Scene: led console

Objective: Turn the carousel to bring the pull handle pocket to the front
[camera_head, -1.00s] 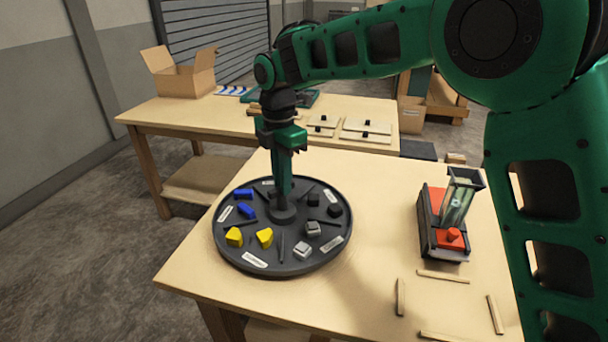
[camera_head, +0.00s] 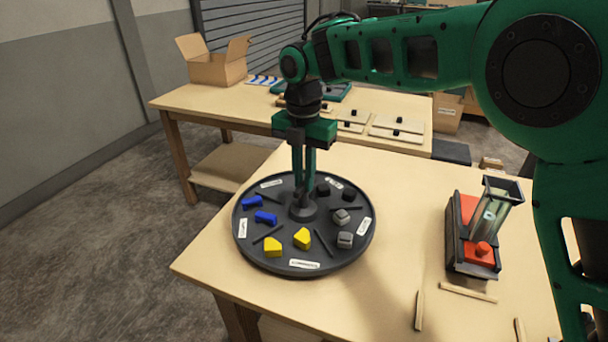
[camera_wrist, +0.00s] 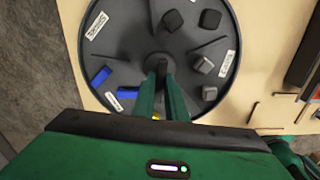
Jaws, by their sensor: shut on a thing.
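The round dark carousel (camera_head: 300,266) sits on the near table, with dividers, several pale labels and coloured pieces on it. Two yellow pieces (camera_head: 302,238) are at the front, two blue pieces (camera_head: 265,217) at the left, grey pieces (camera_head: 344,240) at the right and black pieces (camera_head: 348,194) at the back right. The labels are too small to read, so I cannot tell which pocket is the pull handle one. My gripper (camera_head: 304,192) points down and is shut on the central hub (camera_head: 303,212). The wrist view shows the fingers (camera_wrist: 163,82) at the hub (camera_wrist: 157,62).
A red and dark device (camera_head: 472,240) with a clear upright part stands right of the carousel. Wooden strips (camera_head: 468,292) lie at the front right. A second table behind holds an open cardboard box (camera_head: 218,65) and flat plates (camera_head: 398,128).

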